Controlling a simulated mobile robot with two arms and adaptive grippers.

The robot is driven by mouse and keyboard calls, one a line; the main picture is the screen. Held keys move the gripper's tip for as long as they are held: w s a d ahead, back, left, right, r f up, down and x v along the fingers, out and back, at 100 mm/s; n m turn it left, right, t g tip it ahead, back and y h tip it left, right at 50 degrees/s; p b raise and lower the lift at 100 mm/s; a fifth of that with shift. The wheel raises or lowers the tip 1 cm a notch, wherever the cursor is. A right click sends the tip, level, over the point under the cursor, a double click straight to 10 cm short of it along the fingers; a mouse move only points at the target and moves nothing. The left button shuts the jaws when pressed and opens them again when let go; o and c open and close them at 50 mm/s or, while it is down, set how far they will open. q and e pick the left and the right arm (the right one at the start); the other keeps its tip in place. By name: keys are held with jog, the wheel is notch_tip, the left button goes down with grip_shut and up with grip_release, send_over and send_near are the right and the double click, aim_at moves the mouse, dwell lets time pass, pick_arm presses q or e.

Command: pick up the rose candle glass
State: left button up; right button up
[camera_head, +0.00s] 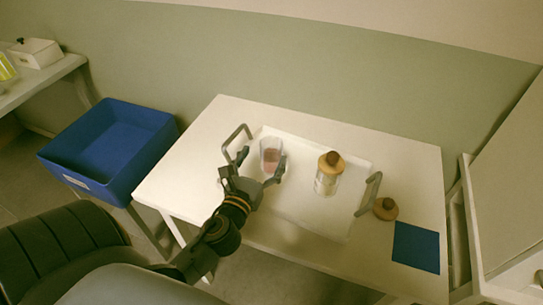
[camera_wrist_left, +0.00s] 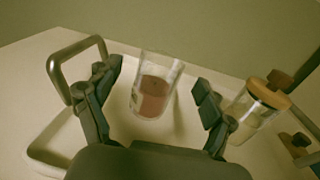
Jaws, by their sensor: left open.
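The rose candle glass (camera_head: 271,155) is a clear glass with pinkish-brown wax in its lower part. It stands on the white tray (camera_head: 312,222) near the tray's left end. My left gripper (camera_head: 262,167) is open, with one finger on each side of the glass. In the left wrist view the glass (camera_wrist_left: 155,88) shows between the spread fingers (camera_wrist_left: 160,92), a little beyond their tips, with gaps on both sides. I cannot tell exactly how far it is from the palm. My right gripper is not in view.
Metal handles (camera_head: 370,192) rise at the tray's ends. A round wooden lid (camera_head: 386,208) and a blue mat (camera_head: 416,247) lie at the table's right. A blue bin (camera_head: 110,150) is left of the table.

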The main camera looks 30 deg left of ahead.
pick_arm(q)
jog(key=shift+w, duration=0.3)
jog(key=x, duration=0.3)
jog(key=p+x, duration=0.1)
jog(key=shift+w+f, duration=0.25)
jog(key=shift+w, duration=0.15)
jog(key=shift+s, duration=0.1)
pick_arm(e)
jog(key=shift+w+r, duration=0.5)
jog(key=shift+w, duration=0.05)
pick_arm(q)
jog(key=shift+c, duration=1.3)
jog(key=c, duration=1.4)
grip_shut()
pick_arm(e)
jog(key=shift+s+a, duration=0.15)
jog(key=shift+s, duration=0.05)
pick_arm(q)
jog(key=shift+r, duration=0.15)
